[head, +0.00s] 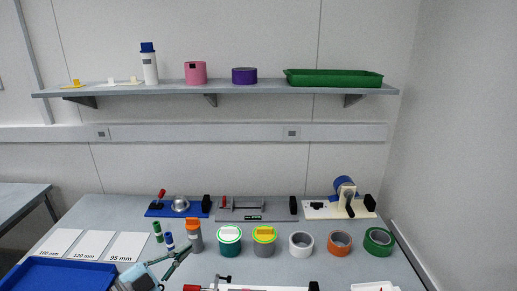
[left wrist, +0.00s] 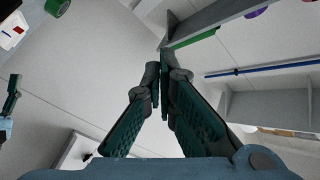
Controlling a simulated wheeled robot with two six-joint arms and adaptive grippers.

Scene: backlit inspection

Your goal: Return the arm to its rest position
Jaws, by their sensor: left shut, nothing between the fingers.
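My left gripper (head: 184,254) comes in low at the left of the head view, over the front of the table (head: 390,270). The fingers are shut and hold nothing. In the left wrist view the left gripper (left wrist: 160,75) shows its fingers meeting at the tips. Part of what looks like my right gripper (left wrist: 10,97) shows at the left edge of that view; its jaws cannot be made out.
A blue tray (head: 60,275) and labelled white cards are left of the arm. Two cans and tape rolls, including green tape (head: 379,241), stand at right. Fixtures line the back. A wall shelf (head: 270,88) holds several items. Space above the table is open.

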